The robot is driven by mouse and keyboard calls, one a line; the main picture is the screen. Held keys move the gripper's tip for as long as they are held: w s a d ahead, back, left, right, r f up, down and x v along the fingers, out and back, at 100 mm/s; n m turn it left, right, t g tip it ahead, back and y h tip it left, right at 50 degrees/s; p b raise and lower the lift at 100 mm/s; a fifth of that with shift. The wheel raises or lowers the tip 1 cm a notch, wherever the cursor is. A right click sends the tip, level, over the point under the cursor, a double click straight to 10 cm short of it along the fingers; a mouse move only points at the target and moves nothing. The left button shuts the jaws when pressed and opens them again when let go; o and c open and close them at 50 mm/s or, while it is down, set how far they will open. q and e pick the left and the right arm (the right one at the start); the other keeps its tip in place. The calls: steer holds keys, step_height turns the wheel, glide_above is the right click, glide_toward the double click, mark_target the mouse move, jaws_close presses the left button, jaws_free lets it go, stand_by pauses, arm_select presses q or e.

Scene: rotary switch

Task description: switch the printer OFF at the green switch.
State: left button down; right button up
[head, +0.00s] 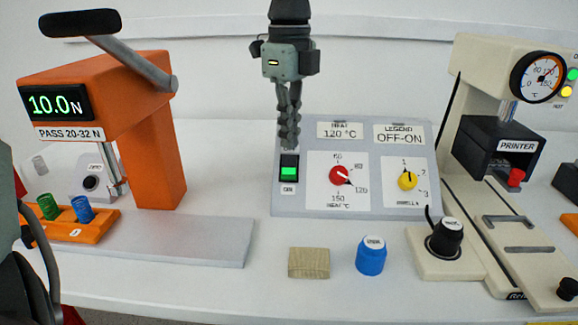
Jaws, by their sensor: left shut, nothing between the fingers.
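The green switch (289,171) is a rocker in a black housing at the left of the grey control panel (330,212). Its green face is bright. A small label below it seems to read ON; the label above it is mostly hidden by my fingers. My left gripper (289,143) hangs down from above with its fingers shut and empty, their tips at the upper edge of the switch in the picture. I cannot tell whether they touch it. A plate on the panel reads "LEGEND OFF-ON" (399,134). My right gripper is not in view.
The panel also has a red dial (342,176) and a yellow dial (407,180). An orange press (155,140) with a 10.0 N display stands left; a black knob (446,237) sits right.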

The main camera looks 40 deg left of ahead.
mark_target(289, 156)
arm_select(q)
steer(key=shift+f+b, duration=1.05)
steer(key=shift+f, duration=0.15)
stand_by(0.3)
steer(key=shift+r, duration=0.1)
steer(key=shift+r+p, duration=2.05)
steer(key=shift+r, duration=1.45)
